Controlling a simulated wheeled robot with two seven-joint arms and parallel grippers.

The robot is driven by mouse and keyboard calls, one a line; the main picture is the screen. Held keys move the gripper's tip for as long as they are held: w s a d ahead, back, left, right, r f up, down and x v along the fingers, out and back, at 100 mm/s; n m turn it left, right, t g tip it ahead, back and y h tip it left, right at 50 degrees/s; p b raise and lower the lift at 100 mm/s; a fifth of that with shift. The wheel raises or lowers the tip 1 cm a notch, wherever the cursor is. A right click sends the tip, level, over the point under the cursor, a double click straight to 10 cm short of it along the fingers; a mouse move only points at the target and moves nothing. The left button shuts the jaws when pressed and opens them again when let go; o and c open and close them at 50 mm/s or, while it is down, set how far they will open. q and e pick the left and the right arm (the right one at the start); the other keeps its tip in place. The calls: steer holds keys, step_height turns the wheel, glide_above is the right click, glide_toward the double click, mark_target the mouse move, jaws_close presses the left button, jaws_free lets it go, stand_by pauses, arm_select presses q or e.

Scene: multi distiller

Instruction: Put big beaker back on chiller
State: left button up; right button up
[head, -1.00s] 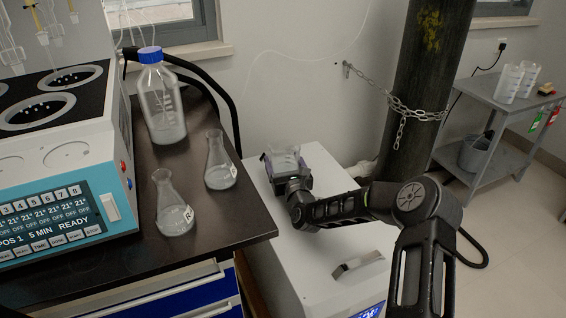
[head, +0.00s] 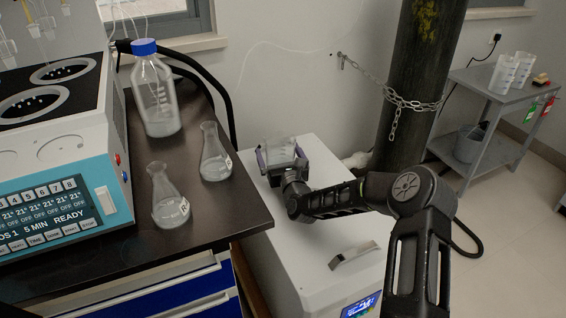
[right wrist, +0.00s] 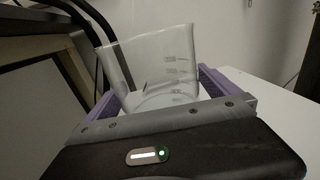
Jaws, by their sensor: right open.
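The big beaker (head: 280,150) is clear glass with white marks. It stands on the back part of the white chiller's top (head: 335,222). My right gripper (head: 283,160) is open around it, with purple-lined fingers at its two sides. In the right wrist view the beaker (right wrist: 155,65) rises between the spread fingers (right wrist: 158,92) and looks a little tilted in the picture. The palm hides its lower part, and I cannot tell whether a finger touches it. My left gripper is not in view.
A dark bench left of the chiller holds a blue-capped bottle (head: 157,95) and two conical flasks (head: 168,200) (head: 215,155). A chained dark cylinder (head: 410,80) stands behind my right arm. The chiller has a handle (head: 354,256). A grey cart (head: 495,120) is at right.

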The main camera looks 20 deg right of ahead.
steer(key=s, duration=0.4)
steer(key=s+a, duration=0.1)
steer(key=s, duration=0.3)
steer(key=s+a+p, duration=0.1)
steer(key=s, duration=0.3)
